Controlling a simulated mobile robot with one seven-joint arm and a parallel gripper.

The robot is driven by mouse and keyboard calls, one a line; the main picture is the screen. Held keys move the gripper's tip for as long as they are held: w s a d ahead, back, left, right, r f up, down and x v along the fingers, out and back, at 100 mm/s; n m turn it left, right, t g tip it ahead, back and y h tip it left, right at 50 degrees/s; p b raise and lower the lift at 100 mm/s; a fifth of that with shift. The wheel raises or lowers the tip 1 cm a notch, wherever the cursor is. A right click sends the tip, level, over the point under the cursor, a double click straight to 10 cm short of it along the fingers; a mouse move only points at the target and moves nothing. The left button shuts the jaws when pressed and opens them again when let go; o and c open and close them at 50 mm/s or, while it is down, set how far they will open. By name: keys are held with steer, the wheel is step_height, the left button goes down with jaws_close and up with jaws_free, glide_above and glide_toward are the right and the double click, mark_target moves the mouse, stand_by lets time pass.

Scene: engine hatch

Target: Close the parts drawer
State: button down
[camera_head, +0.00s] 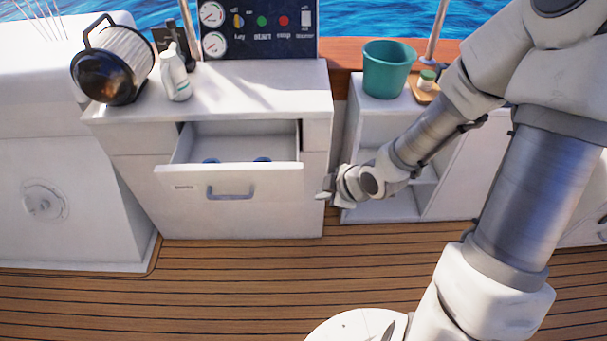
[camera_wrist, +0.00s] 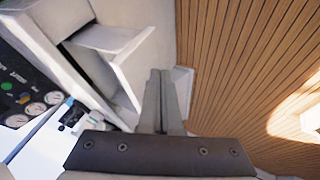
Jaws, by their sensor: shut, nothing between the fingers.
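The parts drawer (camera_head: 235,186) is pulled out of the white cabinet in the head view. Its white front faces me and carries a grey-blue bar handle (camera_head: 231,193). Blue round items (camera_head: 262,160) show inside, partly hidden behind the front. My gripper (camera_head: 322,190) is just right of the drawer front, near the cabinet's right edge; it appears apart from the drawer. In the wrist view its two fingers (camera_wrist: 160,73) lie together with nothing between them. An open box-like white part is ahead and to the left there; I cannot tell surely that it is the drawer.
An open shelf unit (camera_head: 383,211) stands right of the cabinet, with a green bucket (camera_head: 387,70) on top. The wooden deck (camera_head: 230,280) in front is clear.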

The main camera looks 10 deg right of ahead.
steer(key=f, duration=0.1)
steer(key=b, duration=0.6)
glide_toward(298, 189)
steer(key=shift+x, duration=2.45)
